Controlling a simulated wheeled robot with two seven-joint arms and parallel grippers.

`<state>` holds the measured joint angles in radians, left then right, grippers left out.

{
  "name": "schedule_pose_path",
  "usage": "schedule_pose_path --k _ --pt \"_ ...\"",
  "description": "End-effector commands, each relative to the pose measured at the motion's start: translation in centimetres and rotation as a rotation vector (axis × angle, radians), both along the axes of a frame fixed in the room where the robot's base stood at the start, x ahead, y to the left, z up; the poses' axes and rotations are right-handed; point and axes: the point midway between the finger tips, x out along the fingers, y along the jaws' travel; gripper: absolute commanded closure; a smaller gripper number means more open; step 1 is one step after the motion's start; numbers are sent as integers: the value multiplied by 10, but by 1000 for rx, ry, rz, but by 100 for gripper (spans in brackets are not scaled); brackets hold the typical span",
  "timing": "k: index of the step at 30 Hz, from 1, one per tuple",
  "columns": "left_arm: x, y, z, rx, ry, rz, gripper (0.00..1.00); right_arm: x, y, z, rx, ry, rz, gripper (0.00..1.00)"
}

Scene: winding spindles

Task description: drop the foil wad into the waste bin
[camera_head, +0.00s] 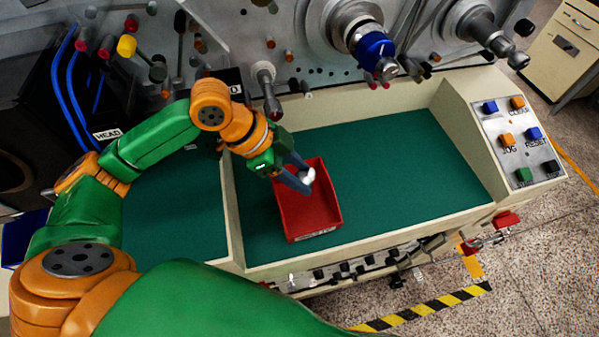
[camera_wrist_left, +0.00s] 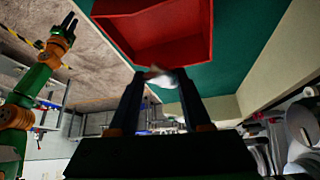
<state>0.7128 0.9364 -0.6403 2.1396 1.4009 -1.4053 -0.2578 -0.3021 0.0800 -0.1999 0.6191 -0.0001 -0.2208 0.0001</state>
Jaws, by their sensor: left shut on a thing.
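The foil wad (camera_head: 308,176) is a small silvery-white lump between the fingertips of my left gripper (camera_head: 300,181). My left gripper is shut on it and holds it over the back part of the red open-topped bin (camera_head: 315,222). The bin has a small label on its front that I cannot read; it looks empty where I see inside. In the left wrist view the foil wad (camera_wrist_left: 160,78) shows at the fingertips, with the red bin (camera_wrist_left: 160,50) beyond. My right gripper (camera_wrist_left: 68,25) shows small at the upper left of that view; its fingers are too small to judge.
The red bin stands on a green tray floor (camera_head: 410,160) with cream walls. A cream divider (camera_head: 231,215) runs left of the bin. Spindles and knobs (camera_head: 375,50) project from the machine behind. A button panel (camera_head: 517,140) is at the right. The green floor right of the bin is clear.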

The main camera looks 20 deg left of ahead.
Motion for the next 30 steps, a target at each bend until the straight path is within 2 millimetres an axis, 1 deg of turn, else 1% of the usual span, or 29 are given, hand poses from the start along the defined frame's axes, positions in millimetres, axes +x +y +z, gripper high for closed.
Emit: schedule_pose_path --k 1,5,7,16,20,27,28,29,30 --pt "0 0 -11 -1 -1 -1 100 1 0 -12 0 -1 0 73" --pt "0 0 -23 0 -1 1 100 1 0 -26 1 -3 0 73" --pt "0 0 -28 -1 1 0 100 1 0 -28 1 -3 0 73" --pt "0 0 -60 0 1 1 100 2 0 -45 1 -4 0 73" --pt "0 0 -66 1 0 0 100 2 0 -48 1 -4 0 73" --pt "0 0 -66 0 -1 1 100 2 0 -47 1 -4 0 73" --pt "0 0 -66 0 -1 1 46 2 0 -47 1 -5 0 73" --pt "0 0 -66 0 -1 1 38 2 0 -47 1 -4 0 73" --pt "0 0 -66 0 -1 1 27 2 0 -47 1 -4 0 73"
